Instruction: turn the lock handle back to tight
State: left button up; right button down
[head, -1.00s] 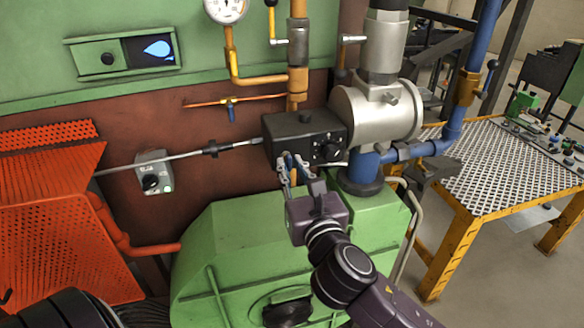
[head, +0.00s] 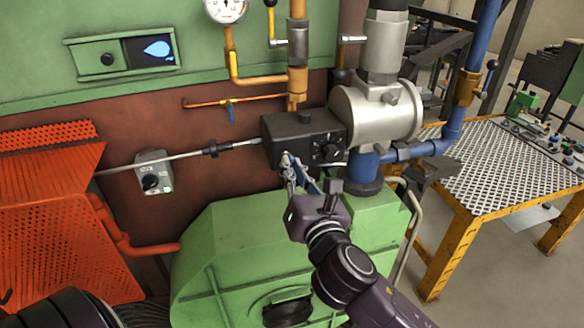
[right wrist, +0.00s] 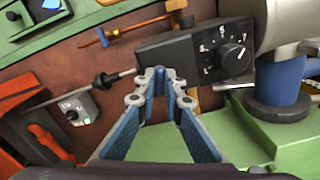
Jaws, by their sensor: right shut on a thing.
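A black box (head: 302,137) with a round dial (head: 328,149) on its front is fixed beside the grey cylindrical body. In the right wrist view the box (right wrist: 180,60) has pale marks around its black dial (right wrist: 233,57). My right gripper (head: 287,160) is at the box's lower front edge, left of the dial. Its fingertips (right wrist: 160,82) are close together and shut on the lock handle. The handle is almost wholly hidden by the fingers, so I cannot tell its angle. My left gripper is not in view.
A thin rod (head: 180,158) runs from the box's left side. A grey cylinder (head: 385,108) and blue pipe (head: 363,170) stand right of it. A green housing (head: 235,235) lies below. A yellow-framed table (head: 500,170) is at the right, with clear floor around its legs.

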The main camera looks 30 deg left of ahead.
jog(key=m, duration=1.4)
jog(key=shift+w+f, duration=0.1)
jog(key=shift+f, duration=0.2)
dwell(0.4)
jog(key=c, duration=2)
grip_release()
jog(key=shift+d, duration=0.1)
jog(key=shift+c, duration=0.2)
jog(key=v, duration=1.2)
